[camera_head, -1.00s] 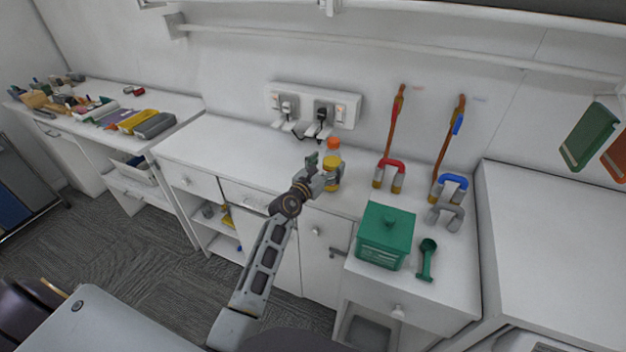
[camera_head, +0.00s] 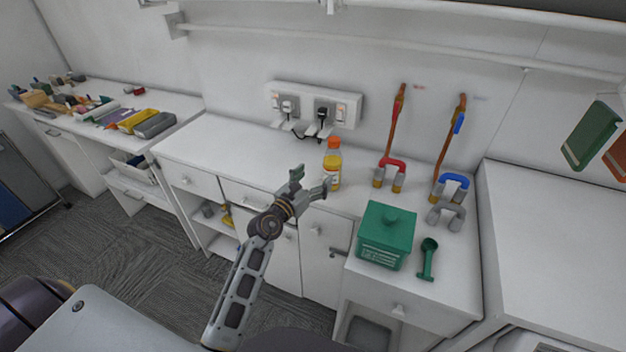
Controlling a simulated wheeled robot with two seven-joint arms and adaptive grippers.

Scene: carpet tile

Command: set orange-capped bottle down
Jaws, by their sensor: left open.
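The orange-capped bottle (camera_head: 333,166) stands upright on the white counter (camera_head: 235,150), below the wall sockets. It has a clear body with yellow contents and a pale label. My left gripper (camera_head: 312,182) is open and empty, just left of and in front of the bottle, with its fingers apart. A small gap seems to lie between the fingertips and the bottle. My right gripper is not in view.
Right of the bottle stand a red-handled tool (camera_head: 390,170) and a blue-handled tool (camera_head: 452,186). A green lidded box (camera_head: 386,236) and green scoop (camera_head: 428,260) sit at the front right. The counter left of the bottle is clear.

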